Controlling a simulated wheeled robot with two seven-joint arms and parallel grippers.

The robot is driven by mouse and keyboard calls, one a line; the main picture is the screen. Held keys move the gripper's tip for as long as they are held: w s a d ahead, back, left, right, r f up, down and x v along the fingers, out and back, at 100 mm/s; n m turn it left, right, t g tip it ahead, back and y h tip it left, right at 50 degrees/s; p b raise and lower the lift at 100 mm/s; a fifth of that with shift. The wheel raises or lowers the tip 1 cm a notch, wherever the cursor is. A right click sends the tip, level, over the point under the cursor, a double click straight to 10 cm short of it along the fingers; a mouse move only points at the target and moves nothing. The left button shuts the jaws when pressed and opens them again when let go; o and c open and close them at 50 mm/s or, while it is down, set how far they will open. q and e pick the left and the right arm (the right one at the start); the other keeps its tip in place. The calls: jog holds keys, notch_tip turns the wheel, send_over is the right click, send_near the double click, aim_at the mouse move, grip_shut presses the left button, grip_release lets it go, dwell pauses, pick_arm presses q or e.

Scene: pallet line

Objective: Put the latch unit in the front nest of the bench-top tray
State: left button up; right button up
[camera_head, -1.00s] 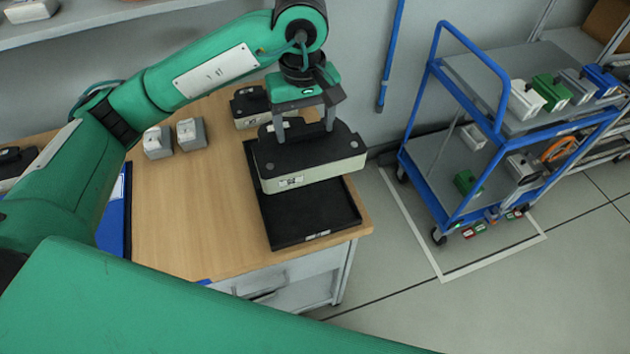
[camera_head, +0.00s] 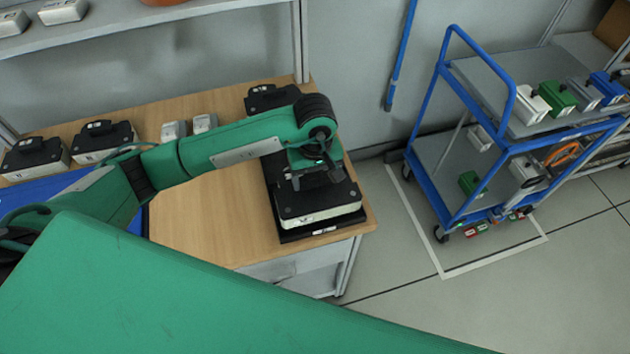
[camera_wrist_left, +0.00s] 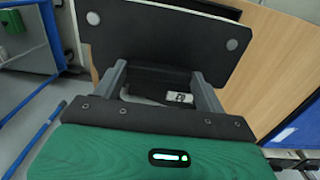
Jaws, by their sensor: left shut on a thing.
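The latch unit (camera_head: 318,207) is a block with a black top and an off-white lower body. It is over the front part of the black bench-top tray (camera_head: 309,233), low and level. I cannot tell whether it touches the tray floor. My left gripper (camera_head: 316,181) is shut on its raised middle part from above. In the left wrist view, both fingers (camera_wrist_left: 160,84) grip the unit, whose dark top plate (camera_wrist_left: 165,38) has two grey dots. The unit and my arm hide most of the tray and its nests. My right gripper is not in view.
Similar dark-topped units stand behind the tray (camera_head: 270,97) and at the bench's left (camera_head: 103,139). Two small grey blocks (camera_head: 203,123) stand behind my arm. A blue cart (camera_head: 515,140) with boxes stands right. The wooden bench top (camera_head: 215,220) is clear left of the tray.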

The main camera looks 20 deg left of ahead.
aim_at(315, 182)
pick_arm(q)
notch_tip(315, 182, down, 3)
jog(key=shift+s+f+p, duration=0.1)
jog(key=shift+p, duration=0.45)
jog(key=shift+f, duration=0.25)
jog(key=o, duration=1.5)
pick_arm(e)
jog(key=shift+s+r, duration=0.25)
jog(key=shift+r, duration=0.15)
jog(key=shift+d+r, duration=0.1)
pick_arm(q)
jog(key=shift+r, duration=0.25)
notch_tip(315, 182, up, 11)
jog(key=b, duration=0.4)
jog(key=shift+f+b, duration=0.1)
jog(key=shift+b, duration=0.25)
jog(key=shift+r, duration=0.5)
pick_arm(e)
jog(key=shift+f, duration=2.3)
